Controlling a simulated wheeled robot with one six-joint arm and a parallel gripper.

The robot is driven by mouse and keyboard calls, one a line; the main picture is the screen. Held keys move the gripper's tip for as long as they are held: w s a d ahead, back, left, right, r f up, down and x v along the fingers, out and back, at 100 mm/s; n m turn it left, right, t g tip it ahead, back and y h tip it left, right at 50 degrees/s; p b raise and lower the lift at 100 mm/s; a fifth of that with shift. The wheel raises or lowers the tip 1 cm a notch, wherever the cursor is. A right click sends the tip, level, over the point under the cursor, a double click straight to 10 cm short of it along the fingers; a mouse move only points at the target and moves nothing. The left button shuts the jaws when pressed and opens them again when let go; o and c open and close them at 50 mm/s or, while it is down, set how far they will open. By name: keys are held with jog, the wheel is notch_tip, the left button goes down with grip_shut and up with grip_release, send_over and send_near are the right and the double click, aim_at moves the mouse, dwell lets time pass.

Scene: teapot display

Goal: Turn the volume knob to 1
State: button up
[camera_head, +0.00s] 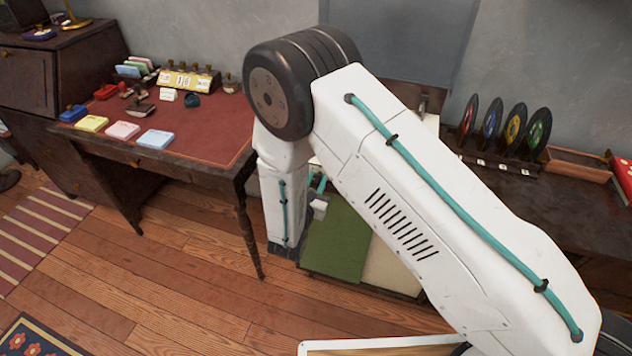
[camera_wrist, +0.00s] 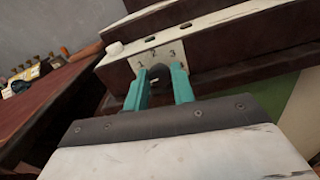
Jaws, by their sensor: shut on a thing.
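In the wrist view, my gripper (camera_wrist: 160,70) has its two teal fingers on either side of a small dark knob (camera_wrist: 158,74). It is shut on this knob. The knob sits on a pale plate (camera_wrist: 182,48) with small numerals above it; a 2 and a 3 seem readable. The fingers hide much of the knob, and I cannot tell where it points. In the head view, my arm covers the knob and most of my gripper.
A desk with a red top (camera_head: 205,125) holds stamps and coloured pads at left. Coloured discs (camera_head: 513,125) stand in a rack on a dark cabinet at right. A green panel (camera_head: 338,240) is below my arm.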

jog(key=m, duration=0.8)
jog(key=shift+m, duration=0.4)
dwell(0.4)
jog(key=o, duration=1)
jog(key=shift+s, duration=0.1)
jog(key=shift+d+f, duration=0.1)
jog(key=shift+f, duration=0.05)
